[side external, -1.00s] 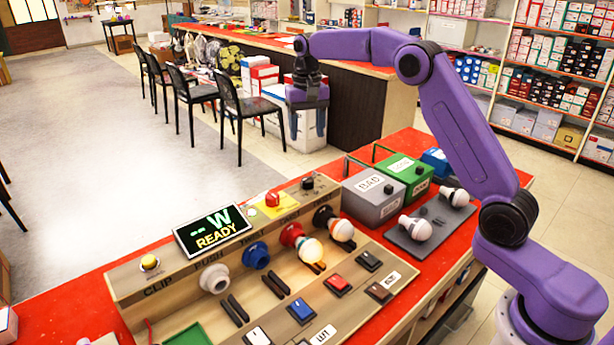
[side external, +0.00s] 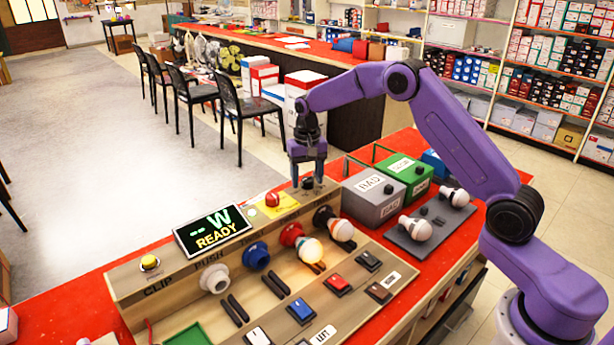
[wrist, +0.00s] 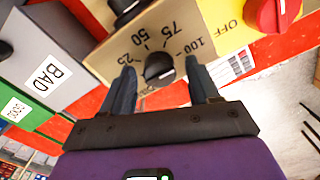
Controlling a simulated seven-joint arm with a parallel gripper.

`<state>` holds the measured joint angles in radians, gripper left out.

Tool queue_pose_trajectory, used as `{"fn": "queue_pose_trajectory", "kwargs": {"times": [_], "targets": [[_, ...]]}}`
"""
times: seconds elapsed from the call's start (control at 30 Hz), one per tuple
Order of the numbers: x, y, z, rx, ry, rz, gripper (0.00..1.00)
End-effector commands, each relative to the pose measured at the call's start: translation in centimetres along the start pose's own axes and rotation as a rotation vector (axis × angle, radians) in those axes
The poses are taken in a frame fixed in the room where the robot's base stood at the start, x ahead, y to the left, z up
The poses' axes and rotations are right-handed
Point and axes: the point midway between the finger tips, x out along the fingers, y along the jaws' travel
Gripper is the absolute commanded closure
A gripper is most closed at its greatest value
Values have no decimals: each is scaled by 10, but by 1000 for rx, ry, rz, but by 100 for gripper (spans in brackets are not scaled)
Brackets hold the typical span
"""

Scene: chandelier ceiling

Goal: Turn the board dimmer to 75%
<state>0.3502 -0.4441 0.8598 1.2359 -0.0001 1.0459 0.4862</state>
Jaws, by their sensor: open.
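The board dimmer is a small black knob (wrist: 159,70) on the tan top ledge of the board, with 25, 50, 75 and 100 printed around it in the wrist view. It also shows at the right end of the ledge in the side view (side external: 308,184). I cannot tell clearly which mark it points to. My gripper (side external: 307,178) points down over the knob with its fingers apart. In the wrist view my gripper (wrist: 160,66) has one finger on each side of the knob, with gaps visible between fingers and knob.
The display (side external: 212,230) reads "-- W READY". A grey BAD bin (side external: 374,196) and a green bin (side external: 407,174) stand to the right. Several bulbs and sockets are in front.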

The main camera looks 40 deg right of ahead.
Motion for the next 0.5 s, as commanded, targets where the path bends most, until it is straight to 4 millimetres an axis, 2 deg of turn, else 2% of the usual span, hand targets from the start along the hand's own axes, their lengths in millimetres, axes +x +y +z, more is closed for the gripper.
{"fn": "queue_pose_trajectory", "kwargs": {"times": [0.2,0.37,0.4,0.5], "targets": [[0,0,0,0,0,0,39],[0,0,0,0,0,0,91],[0,0,0,0,0,0,94],[0,0,0,-1,0,0,94]]}}
